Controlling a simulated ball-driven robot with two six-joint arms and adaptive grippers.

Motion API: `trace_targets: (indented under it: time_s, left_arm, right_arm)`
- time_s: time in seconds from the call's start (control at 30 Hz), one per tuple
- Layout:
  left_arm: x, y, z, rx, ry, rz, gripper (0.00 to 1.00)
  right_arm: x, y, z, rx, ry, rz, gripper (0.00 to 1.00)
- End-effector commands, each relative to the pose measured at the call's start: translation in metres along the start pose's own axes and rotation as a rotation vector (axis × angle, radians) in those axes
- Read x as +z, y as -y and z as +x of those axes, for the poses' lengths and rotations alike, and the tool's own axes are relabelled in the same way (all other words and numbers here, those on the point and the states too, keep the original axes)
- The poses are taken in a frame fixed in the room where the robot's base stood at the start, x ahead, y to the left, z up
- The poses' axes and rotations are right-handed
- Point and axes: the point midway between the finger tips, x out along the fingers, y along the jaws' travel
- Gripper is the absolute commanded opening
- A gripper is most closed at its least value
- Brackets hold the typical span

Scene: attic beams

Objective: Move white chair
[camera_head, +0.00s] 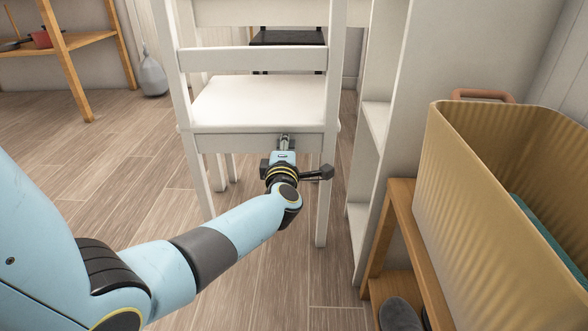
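The white chair (262,98) stands upright on the wood floor in the upper middle of the head view, with its slatted back towards me. Its seat lies behind the back slat, and its legs show below. My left gripper (285,142) is at the rear edge of the seat, between the two back posts and nearer the right one. Its fingertips are small and overlap the seat's rear rail; I cannot tell whether they are closed on it or only in front of it. My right gripper is not in view.
A white shelf unit (377,70) stands close to the chair's right. A wooden rack (402,225) with a ribbed yellow bin (465,210) is at right, grey slippers (399,314) below. A wooden shelf (66,50) and grey vase (152,76) are at far left. Floor left of the chair is clear.

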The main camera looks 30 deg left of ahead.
Motion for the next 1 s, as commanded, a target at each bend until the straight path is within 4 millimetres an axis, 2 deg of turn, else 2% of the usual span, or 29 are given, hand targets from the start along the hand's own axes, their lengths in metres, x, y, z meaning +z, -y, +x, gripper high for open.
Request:
trace_targets:
  time_s: [0.5,0.57,1.0]
  left_arm:
    - [-0.001,-0.003,-0.001,0.005,-0.002,0.0,0.0]
    - [-0.001,-0.003,-0.007,0.003,-0.002,0.0,0.0]
    - [0.0,-0.002,-0.081,0.0,-0.001,-0.002,0.0]
  right_arm:
    - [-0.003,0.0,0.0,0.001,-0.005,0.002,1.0]
    - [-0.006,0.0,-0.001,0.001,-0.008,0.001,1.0]
    - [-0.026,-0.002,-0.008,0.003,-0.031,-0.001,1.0]
